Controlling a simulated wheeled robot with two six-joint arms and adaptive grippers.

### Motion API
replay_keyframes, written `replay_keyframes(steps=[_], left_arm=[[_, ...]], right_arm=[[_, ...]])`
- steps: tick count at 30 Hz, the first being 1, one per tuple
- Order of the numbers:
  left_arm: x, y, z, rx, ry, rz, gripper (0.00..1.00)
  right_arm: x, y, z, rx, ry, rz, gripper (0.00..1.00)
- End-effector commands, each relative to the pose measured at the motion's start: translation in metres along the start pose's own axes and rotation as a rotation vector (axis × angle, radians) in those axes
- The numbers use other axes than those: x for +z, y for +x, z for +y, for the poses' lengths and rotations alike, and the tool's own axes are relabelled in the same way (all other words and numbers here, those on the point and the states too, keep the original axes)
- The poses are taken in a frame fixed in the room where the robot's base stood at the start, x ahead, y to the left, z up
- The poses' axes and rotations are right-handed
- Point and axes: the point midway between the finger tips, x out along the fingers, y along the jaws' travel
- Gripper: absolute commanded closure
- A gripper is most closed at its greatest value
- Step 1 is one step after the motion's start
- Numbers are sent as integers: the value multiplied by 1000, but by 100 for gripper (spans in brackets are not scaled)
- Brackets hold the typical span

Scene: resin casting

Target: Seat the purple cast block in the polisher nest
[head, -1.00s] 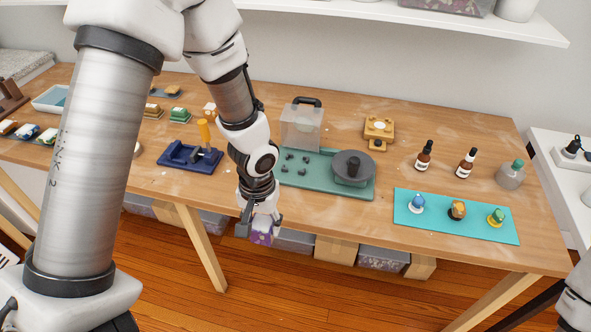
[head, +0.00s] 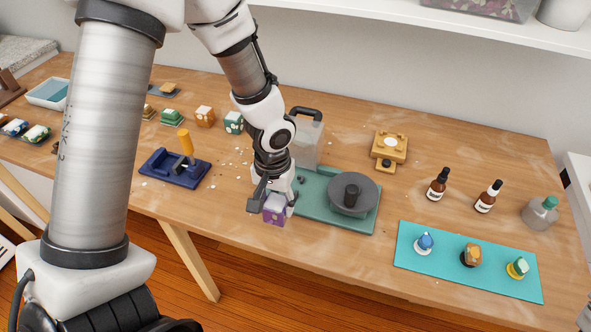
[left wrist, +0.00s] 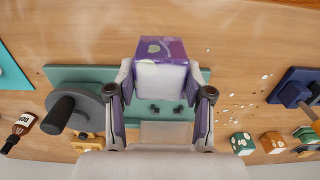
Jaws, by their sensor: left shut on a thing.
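The purple cast block (head: 273,212), purple with a whitish side, is between the fingers of my left gripper (head: 274,203). The left wrist view shows the block (left wrist: 161,62) held at the fingertips (left wrist: 160,75), one finger on each side. The polisher has a green base (head: 352,226) with a dark round wheel (head: 352,195). Its nest of small dark pegs (left wrist: 165,108) shows in the left wrist view; in the head view my gripper mostly hides it. The block is at the base's front left, near the table's front edge.
A clear box with a black handle (head: 308,140) stands behind the base. A blue fixture with a yellow handle (head: 175,168) is to the left. A yellow device (head: 389,147), brown bottles (head: 437,184) and a turquoise mat (head: 415,262) are to the right.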

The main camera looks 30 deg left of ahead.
Motion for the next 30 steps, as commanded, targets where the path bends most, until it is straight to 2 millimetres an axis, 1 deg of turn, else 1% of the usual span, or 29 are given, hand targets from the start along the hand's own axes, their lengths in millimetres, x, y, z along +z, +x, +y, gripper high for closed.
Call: replay_keyframes(steps=[1, 3, 9, 12, 13, 16, 21, 22, 30], left_arm=[[-14, -5, -2, 1, -3, 1, 88], [-36, -3, -6, 1, -4, 0, 88], [-100, 5, -14, -1, -4, 1, 88], [-124, 9, -18, -1, -2, 1, 88], [-129, 10, -18, 0, -3, 1, 88], [-137, 15, -19, -1, -1, -1, 88], [-136, 42, -20, -1, 0, -2, 88], [-136, 45, -19, -1, 0, -1, 88], [-136, 49, -19, 0, 0, 0, 88]], right_arm=[[0, -12, 0, 0, 0, -1, 60], [0, -22, 0, 0, 0, -1, 60], [0, -39, 0, 0, 0, -1, 60], [0, -43, 0, 0, 0, 0, 60], [0, -44, 0, 0, 0, 0, 60], [0, -47, 0, 0, 0, 0, 60], [0, -56, 0, 0, 0, -1, 60], [0, -56, 0, 0, 0, -1, 60], [0, -54, 0, 0, 0, 0, 60]])
